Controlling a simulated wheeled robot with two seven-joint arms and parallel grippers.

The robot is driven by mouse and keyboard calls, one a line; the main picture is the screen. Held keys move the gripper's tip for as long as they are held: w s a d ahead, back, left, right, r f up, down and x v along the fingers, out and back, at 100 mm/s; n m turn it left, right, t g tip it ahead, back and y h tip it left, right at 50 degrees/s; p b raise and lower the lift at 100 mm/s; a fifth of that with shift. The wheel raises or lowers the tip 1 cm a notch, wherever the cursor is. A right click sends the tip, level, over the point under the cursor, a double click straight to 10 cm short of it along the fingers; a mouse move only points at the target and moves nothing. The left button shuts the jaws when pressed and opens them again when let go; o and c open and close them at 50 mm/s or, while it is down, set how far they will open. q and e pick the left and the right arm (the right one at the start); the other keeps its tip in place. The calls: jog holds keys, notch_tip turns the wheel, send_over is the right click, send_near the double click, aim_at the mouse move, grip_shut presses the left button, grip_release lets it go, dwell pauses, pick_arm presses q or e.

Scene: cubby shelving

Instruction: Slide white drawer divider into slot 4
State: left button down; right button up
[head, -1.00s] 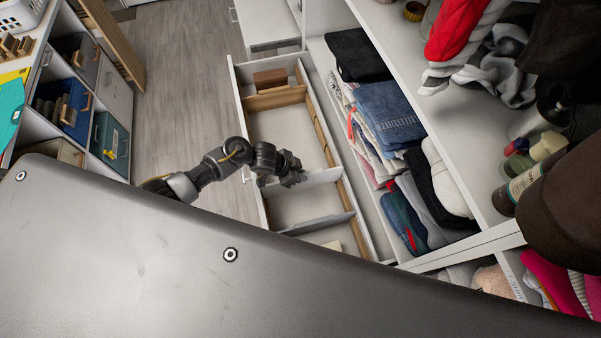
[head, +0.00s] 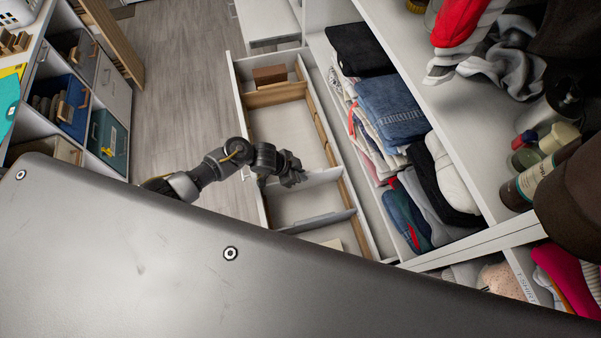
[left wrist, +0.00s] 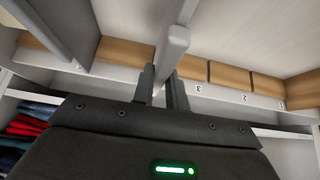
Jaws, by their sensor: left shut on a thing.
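My left gripper (head: 293,177) is over the open drawer (head: 241,108) in the head view. In the left wrist view its two fingers (left wrist: 163,90) are shut on a white divider (left wrist: 172,48), whose rounded end points away from the palm. The divider also shows in the head view (head: 322,177), spanning across the drawer toward its right rail. The wooden slotted rail (left wrist: 228,76) carries number labels; 3, 2 and 1 are readable right of the fingers. The fingers hide part of the rail, so I cannot tell whether the divider is seated. My right gripper is not in view.
A grey divider (head: 317,222) stands nearer me in the drawer. A wooden divider (head: 275,97) and a brown block (head: 269,75) are at its far end. Folded jeans (head: 391,108) and other clothes lie on the shelf to the right. Open floor (head: 178,80) is to the left.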

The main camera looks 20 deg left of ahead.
pick_arm(q)
jog(key=shift+f+b, duration=1.1)
jog(key=shift+f, duration=0.4)
jog(key=c, duration=1.3)
grip_release()
jog(key=shift+r, duration=0.1)
jog(key=p+v, duration=0.1)
jog(key=v, duration=0.9)
jog(key=shift+s+a+r, duration=0.1)
jog(key=shift+a+r, duration=0.05)
jog(key=shift+r, duration=0.15)
